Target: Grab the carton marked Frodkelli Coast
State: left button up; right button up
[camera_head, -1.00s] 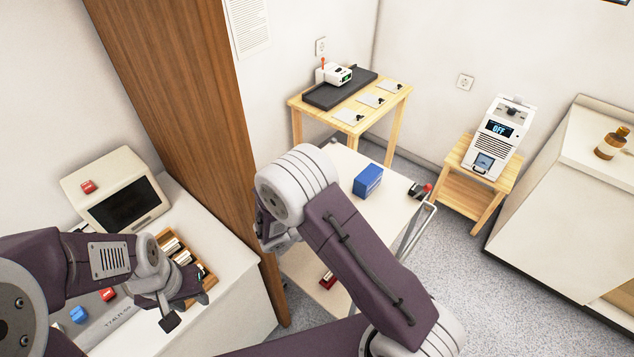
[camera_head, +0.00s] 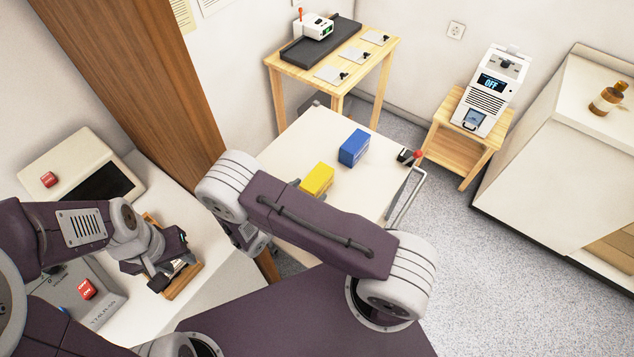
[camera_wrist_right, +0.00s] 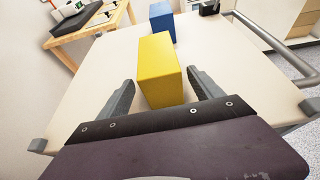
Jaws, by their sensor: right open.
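A yellow carton (camera_wrist_right: 158,72) and a blue carton (camera_wrist_right: 162,22) stand apart on the white trolley top (camera_wrist_right: 95,85). No writing on either is legible, so I cannot tell which is Frodkelli Coast. In the head view, the yellow carton (camera_head: 317,178) is partly hidden by my right arm, and the blue carton (camera_head: 353,147) is farther back. My right gripper (camera_wrist_right: 160,78) is open, with its fingers on either side of the yellow carton's near end and gaps showing. My left gripper (camera_head: 178,278) is over a wooden tray (camera_head: 186,284) on the left counter; its jaw opening is unclear.
The trolley has a metal handle (camera_head: 402,199) on its right and a small black device with a red knob (camera_head: 410,156) at its edge. A wooden table (camera_head: 345,68) stands behind. A white machine (camera_head: 487,92) is on a stand at right. Grey floor separates them.

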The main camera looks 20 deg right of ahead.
jog(key=x, duration=0.5)
jog(key=shift+d+p, duration=0.3)
jog(key=shift+p, duration=0.05)
grip_shut()
